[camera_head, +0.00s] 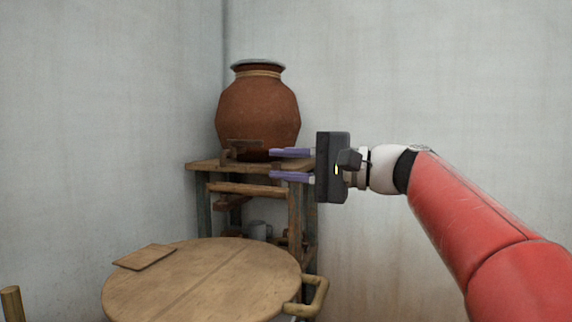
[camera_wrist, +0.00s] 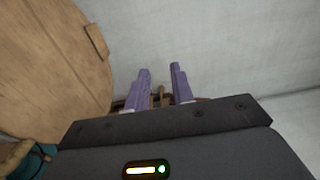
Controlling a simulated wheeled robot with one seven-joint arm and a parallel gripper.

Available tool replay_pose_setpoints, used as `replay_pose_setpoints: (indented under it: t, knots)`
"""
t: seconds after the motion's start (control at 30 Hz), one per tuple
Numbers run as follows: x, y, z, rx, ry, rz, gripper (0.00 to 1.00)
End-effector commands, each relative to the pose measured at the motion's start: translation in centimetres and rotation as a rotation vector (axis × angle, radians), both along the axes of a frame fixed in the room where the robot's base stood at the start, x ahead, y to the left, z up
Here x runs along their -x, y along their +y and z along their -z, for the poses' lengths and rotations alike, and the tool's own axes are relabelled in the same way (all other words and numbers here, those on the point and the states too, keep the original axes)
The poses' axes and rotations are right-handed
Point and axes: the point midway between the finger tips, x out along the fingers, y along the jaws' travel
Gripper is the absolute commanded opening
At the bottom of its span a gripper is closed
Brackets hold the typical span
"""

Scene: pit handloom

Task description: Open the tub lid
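The tub lid (camera_head: 190,280) is a round wooden disc of planks at the bottom of the head view, lying flat. A rounded wooden handle (camera_head: 313,297) sticks out at its right edge. The lid also shows at the left of the wrist view (camera_wrist: 45,60). The tub under it is mostly hidden. My gripper (camera_head: 277,164) is above and behind the lid's right side, apart from it, with its purple fingers pointing left. The fingers are spread with a gap between them in both views, and nothing is held there.
A small flat board (camera_head: 145,257) lies on the lid's far left part. Behind stands a wooden shelf stand (camera_head: 205,168) with a large brown clay pot (camera_head: 258,112) on top and a grey mug (camera_head: 258,230) lower down. Bare walls close in behind.

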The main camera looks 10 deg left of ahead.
Motion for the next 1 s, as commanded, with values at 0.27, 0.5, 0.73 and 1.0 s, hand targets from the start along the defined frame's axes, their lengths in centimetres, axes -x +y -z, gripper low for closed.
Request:
replay_pose_setpoints:
  t: [0.27, 0.5, 0.73, 1.0]
  knots:
    - [0.1, -1.9, 0.0, -0.001, 0.0, 0.004, 0.24]
    - [0.4, -6.0, 0.0, 0.0, 0.0, 0.003, 0.24]
    - [0.6, -7.8, 0.1, 0.0, 0.0, 0.001, 0.24]
    - [0.6, -7.8, 0.1, 0.0, 0.0, 0.0, 0.2]
